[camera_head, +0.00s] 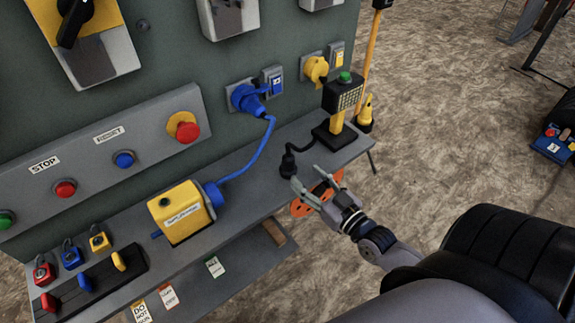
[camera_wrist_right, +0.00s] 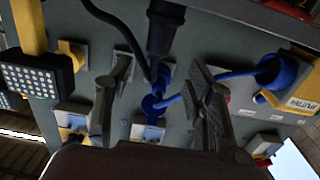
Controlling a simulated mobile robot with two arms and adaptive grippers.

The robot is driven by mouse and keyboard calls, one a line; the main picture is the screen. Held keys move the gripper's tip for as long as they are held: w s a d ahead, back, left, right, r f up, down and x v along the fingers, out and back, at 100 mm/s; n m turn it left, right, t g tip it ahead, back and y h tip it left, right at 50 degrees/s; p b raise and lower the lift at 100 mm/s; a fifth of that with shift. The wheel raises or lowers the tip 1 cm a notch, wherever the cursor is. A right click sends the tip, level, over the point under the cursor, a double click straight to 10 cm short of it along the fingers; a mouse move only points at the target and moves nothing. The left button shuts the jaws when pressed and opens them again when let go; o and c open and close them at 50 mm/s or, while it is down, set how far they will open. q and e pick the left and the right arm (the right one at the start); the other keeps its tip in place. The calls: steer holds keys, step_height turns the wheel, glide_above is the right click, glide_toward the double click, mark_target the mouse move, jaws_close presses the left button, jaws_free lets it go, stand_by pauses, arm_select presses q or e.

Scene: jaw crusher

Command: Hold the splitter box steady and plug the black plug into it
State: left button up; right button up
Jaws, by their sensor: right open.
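The splitter box (camera_head: 180,212) is yellow and sits on the grey shelf. A blue plug (camera_head: 212,194) is in its right side. The box also shows at the right of the wrist view (camera_wrist_right: 297,98). The black plug (camera_head: 287,165) stands near the shelf's front edge, right of the box, with its black cable leading to the lamp. In the wrist view the black plug (camera_wrist_right: 165,28) is at the top, beyond the fingertips. My right gripper (camera_head: 308,181) is open and empty, close beside the black plug; its two fingers (camera_wrist_right: 160,68) are spread. My left gripper is not in view.
The lamp (camera_head: 340,95) stands at the shelf's right end. A blue cable (camera_head: 260,150) runs from the box to the blue wall plug (camera_head: 247,98). The shelf between box and black plug is mostly clear.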

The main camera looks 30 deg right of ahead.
mark_target(292, 161)
steer(key=w, duration=0.4)
steer(key=shift+w+a, duration=0.1)
steer(key=shift+a, duration=0.05)
steer(key=w, duration=0.5)
steer(key=shift+r+p, duration=0.1)
steer(key=shift+p, duration=0.2)
jaws_close()
